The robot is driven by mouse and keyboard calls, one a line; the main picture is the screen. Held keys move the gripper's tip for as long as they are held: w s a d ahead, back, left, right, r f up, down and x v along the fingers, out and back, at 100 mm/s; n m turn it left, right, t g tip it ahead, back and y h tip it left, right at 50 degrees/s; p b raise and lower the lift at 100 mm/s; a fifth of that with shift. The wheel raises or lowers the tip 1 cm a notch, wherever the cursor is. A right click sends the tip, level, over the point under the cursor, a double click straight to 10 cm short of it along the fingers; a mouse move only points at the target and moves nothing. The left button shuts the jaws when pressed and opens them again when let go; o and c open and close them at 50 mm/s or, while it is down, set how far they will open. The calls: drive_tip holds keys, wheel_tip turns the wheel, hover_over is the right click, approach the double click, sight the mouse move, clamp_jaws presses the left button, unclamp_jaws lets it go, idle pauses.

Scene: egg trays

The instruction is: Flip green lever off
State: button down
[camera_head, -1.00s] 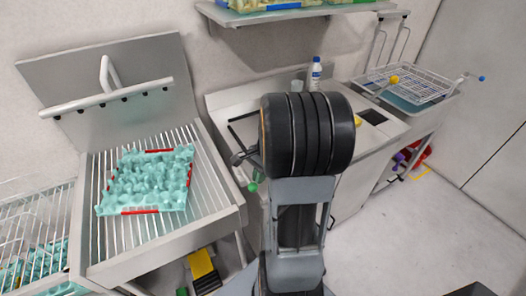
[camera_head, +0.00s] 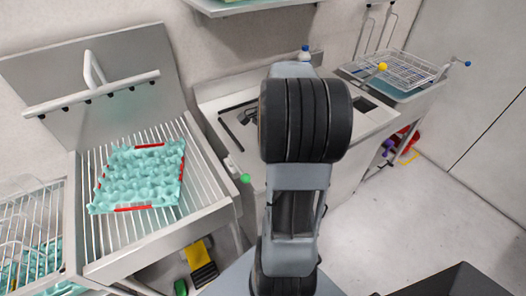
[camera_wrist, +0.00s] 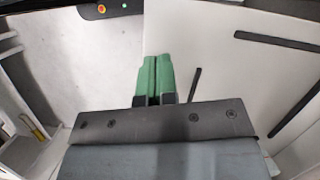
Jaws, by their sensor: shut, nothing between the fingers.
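The green lever shows as a small green ball knob (camera_head: 245,178) in the head view, at the front left corner of the sink counter, just right of the slatted table. My arm stands just to the right of the knob in that view and hides my gripper. In the wrist view my gripper (camera_wrist: 157,57) has its two green fingers together, with nothing between them. The fingers point at pale panels and floor. I cannot make out the green lever in the wrist view.
A teal egg tray (camera_head: 133,208) with red edges lies on the slatted table (camera_head: 200,217) at left. The counter (camera_head: 215,95) runs behind my arm.

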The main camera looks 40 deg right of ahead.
drive_tip(key=shift+v, duration=1.15)
drive_tip(key=s+a+n+t+h, duration=0.1)
drive_tip(key=a+n+t, duration=0.1)
drive_tip(key=a+n, duration=0.6)
drive_tip(key=s+a+r+n+t+h, duration=0.1)
drive_tip(key=s+a+n+t+h, duration=0.1)
drive_tip(key=a+n, duration=0.7)
drive_tip(key=a, duration=0.5)
drive_tip(key=shift+s+r+t, duration=0.2)
drive_tip(key=shift+s+t, duration=0.1)
drive_tip(key=shift+d, duration=0.2)
